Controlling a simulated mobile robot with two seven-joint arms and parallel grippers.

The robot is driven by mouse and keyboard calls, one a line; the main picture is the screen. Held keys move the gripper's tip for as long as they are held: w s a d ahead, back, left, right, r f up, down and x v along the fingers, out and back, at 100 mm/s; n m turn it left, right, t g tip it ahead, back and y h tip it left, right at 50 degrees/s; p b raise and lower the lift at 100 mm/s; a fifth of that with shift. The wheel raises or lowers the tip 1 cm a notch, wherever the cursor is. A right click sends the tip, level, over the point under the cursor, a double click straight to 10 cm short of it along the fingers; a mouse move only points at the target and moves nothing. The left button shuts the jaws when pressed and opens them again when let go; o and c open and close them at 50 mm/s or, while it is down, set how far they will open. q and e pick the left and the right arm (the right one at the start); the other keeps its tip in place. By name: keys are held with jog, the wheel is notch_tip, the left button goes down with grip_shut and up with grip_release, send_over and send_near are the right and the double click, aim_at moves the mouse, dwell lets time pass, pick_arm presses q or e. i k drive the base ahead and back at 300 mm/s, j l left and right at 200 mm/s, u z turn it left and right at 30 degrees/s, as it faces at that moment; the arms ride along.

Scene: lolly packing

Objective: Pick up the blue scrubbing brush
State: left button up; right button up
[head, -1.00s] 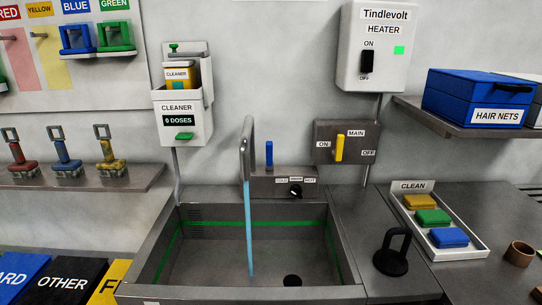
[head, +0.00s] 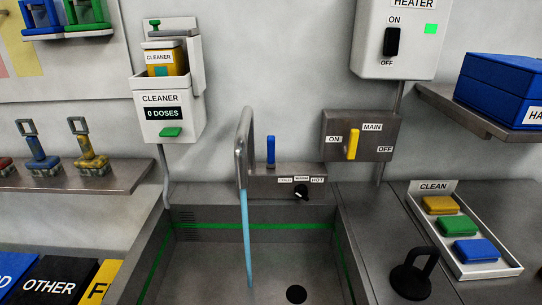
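The blue scrubbing brush (head: 38,150) stands upright on the grey shelf (head: 130,178) at the left of the head view. It has a square loop handle on top and a bristle block below. The yellow brush (head: 86,150) stands just to its right, apart from it. Part of the red brush (head: 4,164) shows at the left picture edge. Neither of my grippers is in view.
Water runs from the tap (head: 242,150) into the sink (head: 220,265). A white tray (head: 492,272) marked CLEAN holds yellow, green and blue blocks at the right. A black-handled plug (head: 412,278) stands beside the sink. Dark, yellow and blue labelled panels are below the shelf.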

aim_at(42, 165)
jog(key=k, duration=0.5)
jog(key=j+z, duration=0.15)
jog(key=z, duration=0.5)
jog(key=j+z, duration=0.35)
jog(key=k+j+z, duration=0.15)
jog(key=j+z, duration=0.2)
jog(key=k+j+z, duration=0.1)
jog(key=j, duration=0.2)
jog(key=k+j+z, duration=0.1)
jog(key=j, duration=0.2)
jog(key=k+j+z, duration=0.1)
jog(key=k+j, duration=0.25)
jog(key=j, duration=0.2)
jog(key=k+j, duration=0.2)
jog(key=j, duration=0.25)
jog(key=k+j+z, duration=0.1)
jog(key=k+j, duration=0.15)
jog(key=j, duration=0.2)
jog(key=k+j, duration=0.25)
jog(key=j, duration=0.2)
